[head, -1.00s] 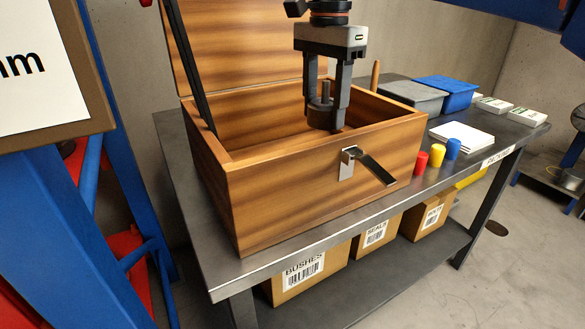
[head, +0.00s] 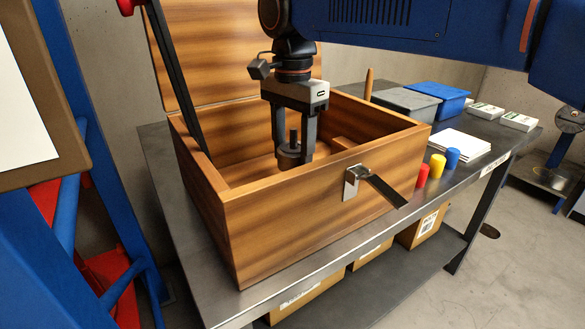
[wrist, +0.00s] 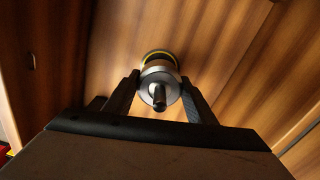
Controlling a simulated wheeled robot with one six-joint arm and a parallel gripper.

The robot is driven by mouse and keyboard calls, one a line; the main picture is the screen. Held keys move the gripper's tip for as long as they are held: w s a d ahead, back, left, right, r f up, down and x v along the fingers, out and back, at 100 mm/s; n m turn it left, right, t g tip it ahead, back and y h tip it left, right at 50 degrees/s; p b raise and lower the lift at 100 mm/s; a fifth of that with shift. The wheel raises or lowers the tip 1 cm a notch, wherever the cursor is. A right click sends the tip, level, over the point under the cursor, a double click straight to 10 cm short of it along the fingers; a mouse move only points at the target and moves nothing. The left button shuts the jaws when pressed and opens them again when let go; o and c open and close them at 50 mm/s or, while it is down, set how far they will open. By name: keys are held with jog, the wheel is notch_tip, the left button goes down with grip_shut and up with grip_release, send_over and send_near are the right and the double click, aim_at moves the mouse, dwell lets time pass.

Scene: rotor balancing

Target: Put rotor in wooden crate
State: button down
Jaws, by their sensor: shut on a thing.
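The wooden crate (head: 285,235) stands on the metal table with its lid (head: 215,70) raised at the back and its front latch hanging open. A yellow edge shows behind the rotor. The gap between the rotor and the crate floor cannot be judged exactly.
Red (head: 422,175), yellow (head: 437,166) and blue (head: 452,158) cylinders stand right of the crate by white papers (head: 460,146). Grey (head: 405,103) and blue (head: 436,96) bins stand behind. A wooden partition (head: 345,143) shows inside the crate's right part. A dark lid stay (head: 180,85) runs at the left.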

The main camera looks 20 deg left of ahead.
aim_at(294, 128)
jog(key=shift+f, duration=2)
jog(key=c, duration=0.8)
grip_release()
jog(key=shift+f, duration=0.15)
notch_tip(294, 128, up, 12)
jog(key=shift+r, duration=0.15)
jog(key=shift+d, duration=0.1)
